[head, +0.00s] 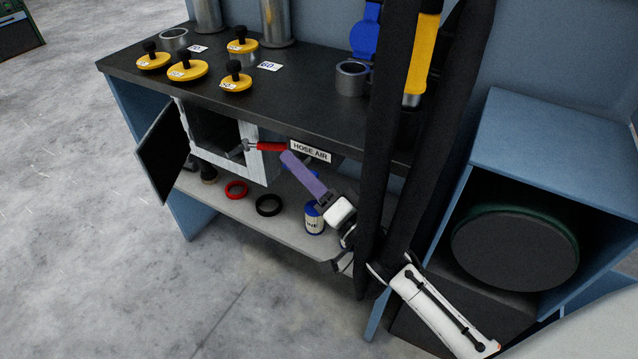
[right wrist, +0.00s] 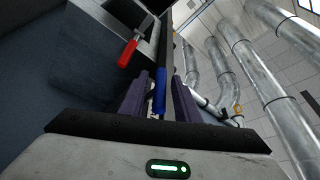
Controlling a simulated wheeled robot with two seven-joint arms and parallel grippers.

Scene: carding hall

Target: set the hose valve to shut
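The HOSE AIR label (head: 311,151) is on the front edge of the dark bench top. A metal lever with a red grip (head: 270,146) points toward the label's left end; the red grip also shows upper left in the right wrist view (right wrist: 128,53). My right gripper (head: 298,168), with purple fingers, is just below the label. It is open in the right wrist view (right wrist: 160,80), with a blue bar-like grip (right wrist: 159,97) between the fingers. Gaps show beside it, so contact is not clear. The head view mostly hides this blue piece. My left gripper is not in view.
A pale box with an open dark door (head: 163,152) hangs under the bench (head: 310,98). The shelf holds a red ring (head: 236,190), a black ring (head: 268,205) and a blue can (head: 314,217). Yellow knobbed discs (head: 187,71) lie on top. Tall dark uprights (head: 387,150) stand close right.

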